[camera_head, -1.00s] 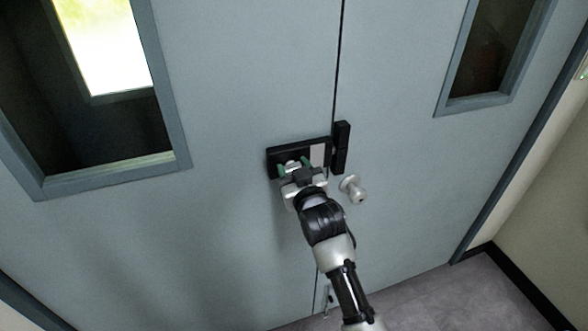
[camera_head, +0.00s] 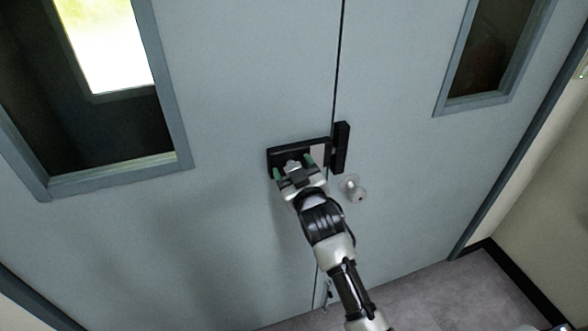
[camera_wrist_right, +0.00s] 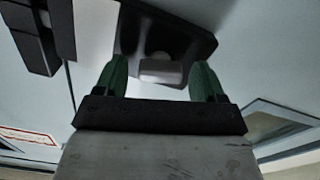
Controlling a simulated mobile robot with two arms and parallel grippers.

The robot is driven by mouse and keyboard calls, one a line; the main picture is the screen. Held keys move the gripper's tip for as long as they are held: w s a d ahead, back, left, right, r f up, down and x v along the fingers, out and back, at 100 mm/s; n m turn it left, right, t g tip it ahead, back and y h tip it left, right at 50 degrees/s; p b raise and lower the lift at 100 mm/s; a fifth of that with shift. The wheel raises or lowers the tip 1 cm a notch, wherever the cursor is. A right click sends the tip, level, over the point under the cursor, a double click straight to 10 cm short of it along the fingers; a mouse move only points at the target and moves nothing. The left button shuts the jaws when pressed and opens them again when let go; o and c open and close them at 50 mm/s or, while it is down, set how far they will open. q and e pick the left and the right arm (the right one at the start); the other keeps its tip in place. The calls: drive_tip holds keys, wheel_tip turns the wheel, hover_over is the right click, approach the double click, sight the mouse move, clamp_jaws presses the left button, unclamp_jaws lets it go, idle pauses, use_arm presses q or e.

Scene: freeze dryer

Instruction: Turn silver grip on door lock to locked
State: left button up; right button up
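The black door lock (camera_head: 285,153) is mounted on the left door, beside the seam between the doors. Its silver grip (camera_wrist_right: 161,70) shows in the right wrist view as a pale block on the dark lock body (camera_wrist_right: 190,30). My right gripper (camera_head: 293,170) is at the lock in the head view. Its two green fingers (camera_wrist_right: 158,82) are apart, one on each side of the silver grip, with visible gaps between fingers and grip. In the head view the gripper partly hides the grip. My left gripper is not in view.
A black latch block (camera_head: 341,147) sits on the right door at the seam. A round silver knob (camera_head: 353,188) sticks out below it, close to my right arm. Framed windows (camera_head: 180,140) are in both doors. Grey floor (camera_head: 430,305) shows at the bottom.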

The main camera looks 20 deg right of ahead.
drive_tip(key=s+b, duration=0.2)
drive_tip(key=s, duration=0.8)
drive_tip(key=shift+s+d, duration=0.2)
drive_tip(key=shift+s, duration=0.2)
